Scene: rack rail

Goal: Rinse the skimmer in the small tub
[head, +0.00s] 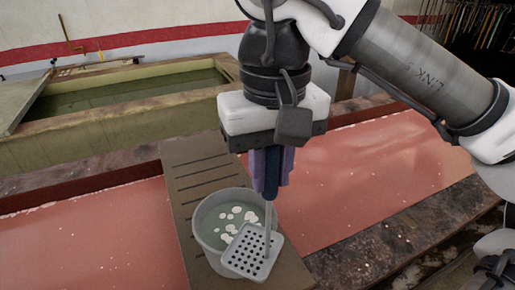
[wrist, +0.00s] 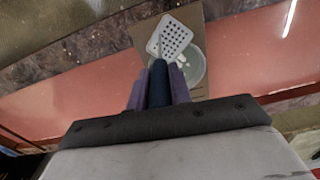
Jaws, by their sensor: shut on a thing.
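My gripper (head: 271,180) points down, its purple fingers shut on the dark blue handle of the skimmer. The skimmer (head: 252,254) has a thin grey shaft and a pale, flat head full of holes. The small tub (head: 205,255) is grey and round, with greenish water and white foam patches. In the head view the skimmer's head overlaps the tub's near right rim. In the wrist view the skimmer's head (wrist: 170,36) covers the upper left part of the small tub (wrist: 199,64) and reaches past its rim. Its exact height over the rim is unclear.
The tub stands on a slatted brown board (head: 188,174) laid across a long vat of red liquid (head: 110,236). Worn stone ledges (head: 415,225) edge the vat. A larger basin of green water (head: 130,92) lies behind at left. Rods hang at the far right.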

